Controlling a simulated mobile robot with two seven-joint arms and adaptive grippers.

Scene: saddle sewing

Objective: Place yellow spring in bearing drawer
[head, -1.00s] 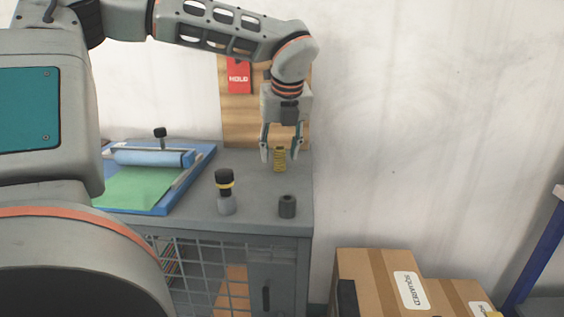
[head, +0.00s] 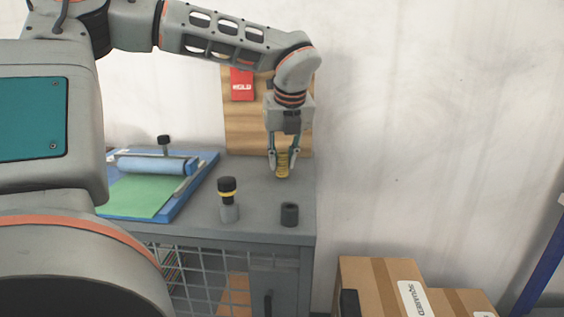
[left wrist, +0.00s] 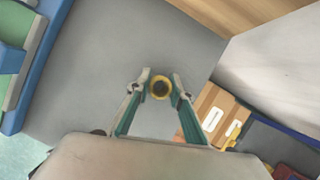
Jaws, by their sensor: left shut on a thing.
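The yellow spring (head: 282,166) stands upright at the back right of the grey cabinet top, between the fingers of my left gripper (head: 284,166). The gripper points down and is shut on it. In the left wrist view I look down on the spring (left wrist: 161,88) as a yellow ring between the fingertips (left wrist: 161,78). I cannot tell whether its base still touches the top. I cannot make out a bearing drawer in these views. My right gripper is not in view.
A blue tray (head: 160,212) with a green sheet and roller lies left. A wooden board (head: 242,125) stands behind. Cardboard boxes (head: 380,285) sit lower right.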

